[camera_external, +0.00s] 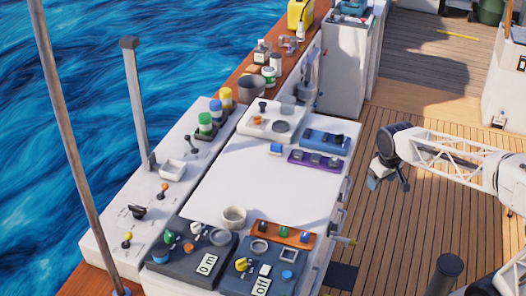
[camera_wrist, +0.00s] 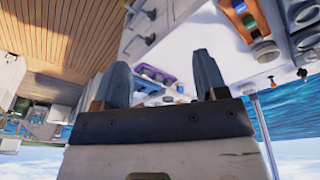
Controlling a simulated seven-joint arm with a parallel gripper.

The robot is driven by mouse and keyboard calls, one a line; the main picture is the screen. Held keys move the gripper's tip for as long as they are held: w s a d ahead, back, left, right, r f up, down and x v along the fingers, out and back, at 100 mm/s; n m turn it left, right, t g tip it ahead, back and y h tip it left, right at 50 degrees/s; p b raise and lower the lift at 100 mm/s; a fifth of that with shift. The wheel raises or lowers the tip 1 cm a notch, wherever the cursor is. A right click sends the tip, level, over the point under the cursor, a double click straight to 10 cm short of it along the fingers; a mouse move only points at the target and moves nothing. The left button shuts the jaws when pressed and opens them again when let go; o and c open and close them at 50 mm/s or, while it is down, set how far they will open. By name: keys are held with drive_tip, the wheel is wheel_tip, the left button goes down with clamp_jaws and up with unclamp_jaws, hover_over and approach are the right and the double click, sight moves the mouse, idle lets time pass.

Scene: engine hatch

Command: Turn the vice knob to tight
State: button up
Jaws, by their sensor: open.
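My gripper (camera_external: 387,180) hangs at the right above the wooden deck, apart from the white bench. In the wrist view my gripper (camera_wrist: 162,68) shows two dark fingers spread wide with nothing between them. No control is clearly labelled as the vice knob, so I cannot tell which one it is. A handle with a yellowish end (camera_external: 343,240) sticks out of the bench's right side near the front. A grey metal fitting (camera_external: 308,75), possibly a vice, stands at the bench's far end; its details are too small to read.
The white bench top (camera_external: 235,180) is mostly clear in the middle. Open deck lies between bench and gripper.

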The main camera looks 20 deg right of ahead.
drive_tip(key=w+d+r+n, duration=0.1)
drive_tip(key=w+d+n, duration=0.15)
drive_tip(key=w, duration=1.15)
drive_tip(key=n+g, duration=0.2)
drive_tip(key=n, duration=0.3)
hover_over(339, 135)
drive_tip(key=f, duration=1.4)
drive_tip(key=shift+s+f, duration=0.2)
drive_tip(key=shift+f, duration=0.2)
drive_tip(key=shift+w+d+f, duration=0.2)
drive_tip(key=shift+w+f, duration=0.2)
drive_tip(key=shift+f, duration=3.9)
drive_tip(key=shift+c, duration=0.5)
